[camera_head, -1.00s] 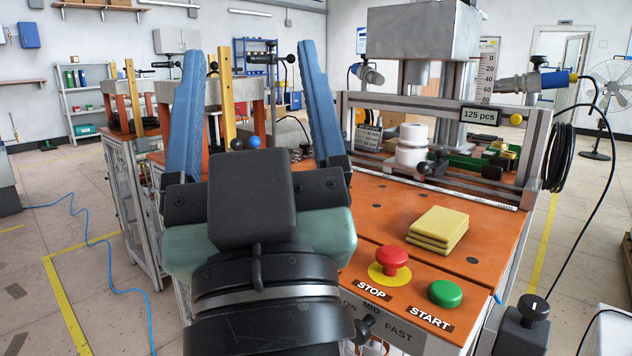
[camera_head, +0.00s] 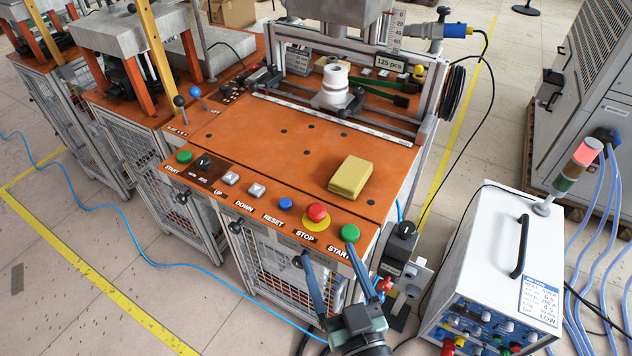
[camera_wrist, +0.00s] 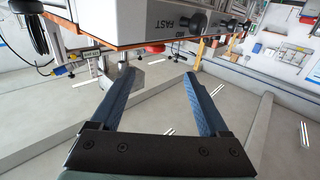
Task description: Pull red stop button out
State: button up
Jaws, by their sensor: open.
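The red stop button (camera_head: 317,212) is a mushroom head on a yellow ring, on the front edge of the orange tabletop above the label STOP. The green start button (camera_head: 349,233) is just right of it. My gripper (camera_head: 335,278) is open, its two blue fingers pointing up at the table's front right corner, below and in front of the buttons. Nothing is between the fingers. In the wrist view my gripper (camera_wrist: 149,100) is also open and empty, near the underside of the table's front panel with the knobs; the stop button is not visible there.
A yellow block stack (camera_head: 350,177) lies behind the stop button. A blue reset button (camera_head: 285,203) is to its left. A white power unit (camera_head: 480,270) with a black handle stands right of my gripper, and a dark switch box (camera_head: 403,237) is by the table corner.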

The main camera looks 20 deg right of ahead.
aim_at(319, 219)
jog(key=shift+h, duration=0.3)
jog(key=w+p, duration=0.1)
jog(key=w, duration=0.3)
jog(key=w+d+p, duration=0.1)
jog(key=w, duration=0.2)
jog(key=w+d+p, duration=0.1)
jog(key=w, duration=0.3)
jog(key=shift+w+f, duration=0.35)
jog(key=shift+f, duration=0.05)
grip_shut()
